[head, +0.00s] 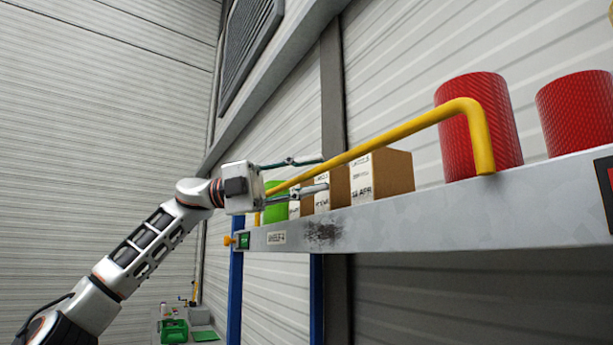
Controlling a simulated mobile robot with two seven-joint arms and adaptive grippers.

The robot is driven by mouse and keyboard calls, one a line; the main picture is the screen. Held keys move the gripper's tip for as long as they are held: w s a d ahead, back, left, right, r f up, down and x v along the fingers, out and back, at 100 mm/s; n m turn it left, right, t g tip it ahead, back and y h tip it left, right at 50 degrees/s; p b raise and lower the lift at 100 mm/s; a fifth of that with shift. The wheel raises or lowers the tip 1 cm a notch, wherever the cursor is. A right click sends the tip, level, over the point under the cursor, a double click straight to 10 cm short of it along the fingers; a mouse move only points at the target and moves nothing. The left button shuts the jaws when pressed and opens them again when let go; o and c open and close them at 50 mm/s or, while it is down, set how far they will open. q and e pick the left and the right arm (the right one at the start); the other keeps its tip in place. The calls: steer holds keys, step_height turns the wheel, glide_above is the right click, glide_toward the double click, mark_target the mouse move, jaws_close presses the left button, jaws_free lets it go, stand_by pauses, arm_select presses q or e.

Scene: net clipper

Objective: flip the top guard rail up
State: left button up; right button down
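The guard rail (400,131) is a yellow bent bar above the grey shelf beam (430,222). Its near end bends down to the beam in front of a red roll, and its long bar runs back to the left. My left gripper (325,172) reaches in from the left at the far end of the rail. Its two fingers are spread wide, one above and one below the bar in the picture. The bar appears to pass between them; I cannot tell whether they touch it. My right gripper is out of view.
On the shelf stand labelled cardboard boxes (381,174), a green item (276,203) and two red rolls (505,130). Blue posts (235,285) hold the shelf. A low table with green bins (174,330) is far below. Open space lies left of the shelf.

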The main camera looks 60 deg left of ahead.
arm_select(q)
steer(key=v, duration=1.2)
steer(key=shift+f, duration=0.1)
stand_by(0.4)
